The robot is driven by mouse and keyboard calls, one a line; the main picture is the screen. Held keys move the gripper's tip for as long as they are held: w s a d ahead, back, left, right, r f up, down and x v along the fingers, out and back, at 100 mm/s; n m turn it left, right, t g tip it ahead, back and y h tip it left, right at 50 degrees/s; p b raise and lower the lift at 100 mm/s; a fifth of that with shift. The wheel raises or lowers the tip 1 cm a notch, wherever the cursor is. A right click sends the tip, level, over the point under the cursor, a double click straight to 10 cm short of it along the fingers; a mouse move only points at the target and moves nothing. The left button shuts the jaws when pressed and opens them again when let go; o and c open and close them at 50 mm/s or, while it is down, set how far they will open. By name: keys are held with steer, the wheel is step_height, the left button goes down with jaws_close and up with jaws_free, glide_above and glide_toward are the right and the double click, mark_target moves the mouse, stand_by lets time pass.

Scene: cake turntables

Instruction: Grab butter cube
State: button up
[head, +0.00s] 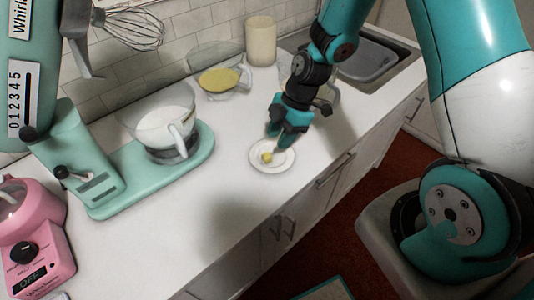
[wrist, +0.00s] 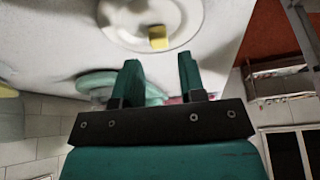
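The butter cube (head: 267,157) is small and yellow and sits on a small white plate (head: 259,165) on the counter in the head view. In the wrist view the butter cube (wrist: 158,37) lies on the plate (wrist: 118,33), beyond the fingertips. My gripper (head: 278,140) is just behind and above the plate in the head view. In the wrist view its two teal fingers (wrist: 160,68) are apart with nothing between them, and the cube is not touched by them.
A mint stand mixer with a glass bowl (head: 160,125) is left of the plate. A jug of yellow liquid (head: 219,80), a cream canister (head: 261,42) and a sink (head: 365,60) are behind. A pink appliance (head: 32,235) is at left. The counter's front edge is close to the plate.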

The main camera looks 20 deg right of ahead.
mark_target(269, 154)
steer(key=p+x, duration=0.1)
steer(key=x, duration=0.1)
steer(key=p+x, duration=0.1)
steer(key=x, duration=0.2)
steer(key=shift+w+a, duration=0.1)
steer(key=shift+a, duration=0.2)
steer(key=shift+a+f, duration=0.1)
steer(key=shift+f, duration=0.2)
steer(key=c, duration=0.7)
